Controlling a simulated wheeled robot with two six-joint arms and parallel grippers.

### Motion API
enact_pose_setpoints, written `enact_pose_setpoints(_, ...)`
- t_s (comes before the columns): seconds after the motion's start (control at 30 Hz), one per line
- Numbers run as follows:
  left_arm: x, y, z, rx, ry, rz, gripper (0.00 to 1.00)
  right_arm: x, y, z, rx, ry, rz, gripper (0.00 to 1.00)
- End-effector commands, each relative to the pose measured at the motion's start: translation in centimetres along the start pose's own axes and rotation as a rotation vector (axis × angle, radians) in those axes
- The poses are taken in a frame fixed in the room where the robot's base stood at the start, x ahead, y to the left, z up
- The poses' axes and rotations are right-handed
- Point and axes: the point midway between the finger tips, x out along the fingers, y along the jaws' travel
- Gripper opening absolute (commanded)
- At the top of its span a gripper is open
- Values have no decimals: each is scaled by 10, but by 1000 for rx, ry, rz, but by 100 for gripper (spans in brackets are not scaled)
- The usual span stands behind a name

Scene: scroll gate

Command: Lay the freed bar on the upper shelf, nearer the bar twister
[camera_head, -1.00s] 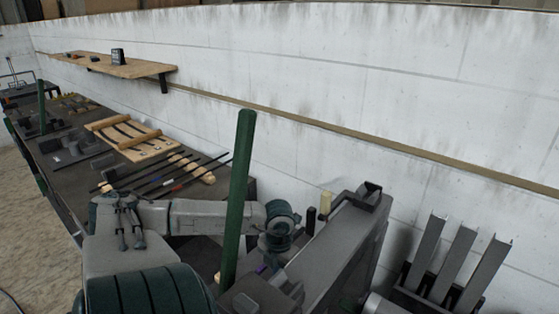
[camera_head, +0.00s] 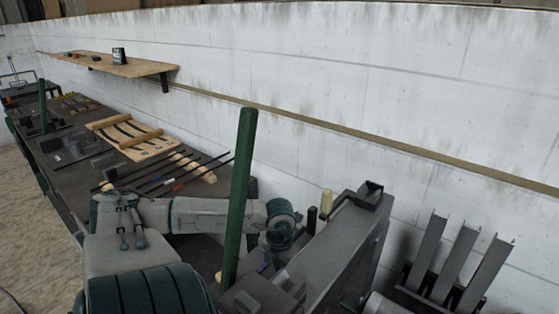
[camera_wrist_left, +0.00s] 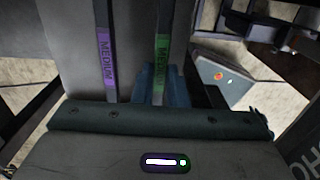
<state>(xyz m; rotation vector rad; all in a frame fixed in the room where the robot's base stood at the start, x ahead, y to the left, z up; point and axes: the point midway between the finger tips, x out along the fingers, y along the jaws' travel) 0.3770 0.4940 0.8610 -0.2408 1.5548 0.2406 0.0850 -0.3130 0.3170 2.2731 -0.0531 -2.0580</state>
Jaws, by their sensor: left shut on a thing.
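My left gripper (camera_wrist_left: 168,85) is shut on a dark bar with a green MEDIUM label (camera_wrist_left: 162,52). A second dark bar with a purple MEDIUM label (camera_wrist_left: 105,52) runs beside it, apart from the fingers. In the head view my left arm reaches right to the grey machine (camera_head: 335,245), and its fingertips are hidden. I cannot tell which machine is the bar twister. My right gripper is not in view.
A green post (camera_head: 240,190) stands upright in front of my left arm. The dark bench (camera_head: 60,185) holds a wooden rack (camera_head: 150,150) and several loose bars (camera_head: 185,172). Grey metal channels (camera_head: 455,265) stand at the right. The concrete wall (camera_head: 400,90) is close behind.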

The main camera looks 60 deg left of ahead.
Motion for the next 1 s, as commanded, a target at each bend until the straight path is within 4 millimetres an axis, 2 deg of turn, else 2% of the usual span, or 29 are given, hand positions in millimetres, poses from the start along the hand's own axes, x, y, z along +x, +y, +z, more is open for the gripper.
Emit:
enact_pose_setpoints(0.43, 5, 0, 0, 1, -1, 0, 0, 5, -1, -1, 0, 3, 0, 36)
enact_pose_setpoints(0.47, 5, 0, 0, 1, -1, 0, 14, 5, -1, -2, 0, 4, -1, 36)
enact_pose_setpoints(0.5, 4, 0, 0, 1, -1, 0, 22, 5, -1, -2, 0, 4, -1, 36)
enact_pose_setpoints(0.6, 4, 0, 0, 1, -1, 0, 38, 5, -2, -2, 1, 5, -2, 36)
enact_pose_setpoints(0.93, 5, 0, 0, 0, 1, 0, 38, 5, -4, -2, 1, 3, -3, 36)
enact_pose_setpoints(1.0, 0, 1, 0, 2, 0, 2, 38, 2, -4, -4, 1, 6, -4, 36)
